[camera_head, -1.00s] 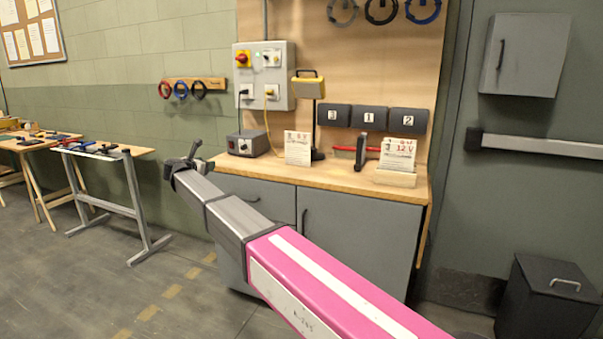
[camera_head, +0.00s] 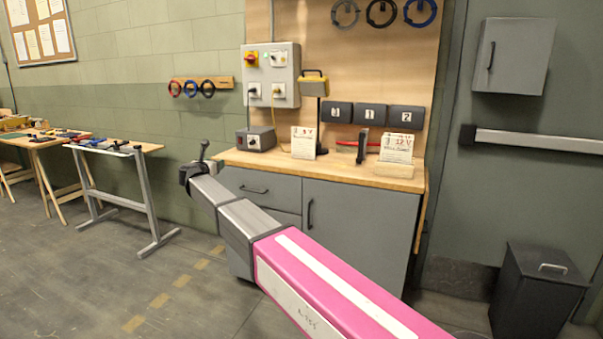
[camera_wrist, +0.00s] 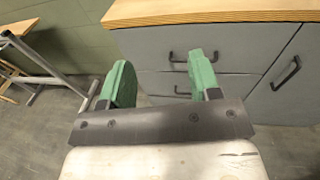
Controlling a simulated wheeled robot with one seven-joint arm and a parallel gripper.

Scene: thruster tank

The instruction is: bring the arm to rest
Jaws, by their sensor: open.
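My arm, with a pink link and grey segments, reaches from the lower right toward the middle of the head view. Its far end stands in front of the left part of the workbench (camera_head: 330,172). In the wrist view my gripper (camera_wrist: 158,82) has two green fingers, spread apart with nothing between them. Behind the fingers are the grey drawer fronts of the bench, apart from the gripper. In the head view the fingers cannot be made out clearly.
The bench top holds a grey power box (camera_head: 256,138), cards and a yellow lamp (camera_head: 314,84). A side table (camera_head: 150,148) stands left, with free floor (camera_head: 60,270) before it. A black bin (camera_head: 540,290) and door (camera_head: 535,210) are at right.

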